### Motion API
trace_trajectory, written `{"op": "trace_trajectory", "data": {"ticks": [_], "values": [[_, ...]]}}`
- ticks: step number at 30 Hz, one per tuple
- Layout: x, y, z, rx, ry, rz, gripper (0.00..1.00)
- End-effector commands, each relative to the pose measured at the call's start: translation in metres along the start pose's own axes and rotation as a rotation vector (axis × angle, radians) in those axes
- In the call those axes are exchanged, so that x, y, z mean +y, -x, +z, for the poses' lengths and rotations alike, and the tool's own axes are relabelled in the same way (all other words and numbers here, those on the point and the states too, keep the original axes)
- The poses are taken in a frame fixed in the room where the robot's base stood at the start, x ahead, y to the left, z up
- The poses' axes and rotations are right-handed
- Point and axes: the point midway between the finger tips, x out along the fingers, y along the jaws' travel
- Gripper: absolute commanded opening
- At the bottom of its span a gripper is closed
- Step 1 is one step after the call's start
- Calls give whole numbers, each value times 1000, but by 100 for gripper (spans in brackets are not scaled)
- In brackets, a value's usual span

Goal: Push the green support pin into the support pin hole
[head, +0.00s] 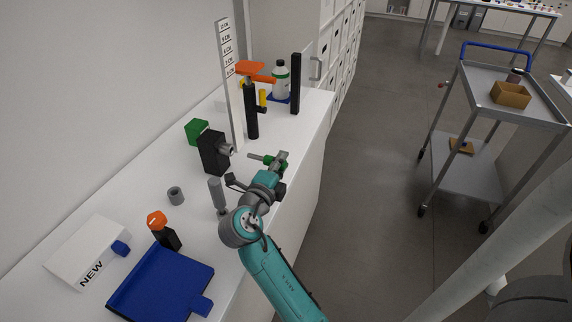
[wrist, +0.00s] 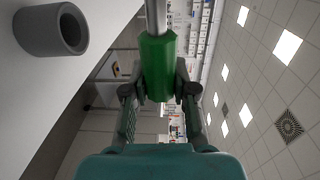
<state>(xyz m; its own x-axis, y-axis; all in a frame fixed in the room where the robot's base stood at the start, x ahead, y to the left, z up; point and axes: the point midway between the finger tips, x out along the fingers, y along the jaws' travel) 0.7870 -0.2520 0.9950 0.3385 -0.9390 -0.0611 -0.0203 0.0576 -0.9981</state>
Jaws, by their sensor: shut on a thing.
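My gripper (head: 281,161) is shut on the green support pin (head: 259,157), above the right side of the white bench top. In the wrist view the pin's green handle (wrist: 158,68) sits between the two fingers of my gripper (wrist: 158,93), and its metal shaft points up out of the picture. The pin and the block are apart.
A tall labelled scale (head: 229,85) and a black post (head: 251,108) stand behind the block. A grey ring (head: 176,196) and grey upright handle (head: 216,192) stand nearer. A blue tray (head: 160,285) lies in front.

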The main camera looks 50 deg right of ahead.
Motion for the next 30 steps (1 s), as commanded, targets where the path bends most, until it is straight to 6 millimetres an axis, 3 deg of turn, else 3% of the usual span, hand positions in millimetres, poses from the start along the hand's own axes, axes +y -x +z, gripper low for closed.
{"op": "trace_trajectory", "data": {"ticks": [12, 30], "values": [[0, 0, 32, 0, -1, 1, 0], [0, 0, 39, 0, -1, 0, 0]]}}
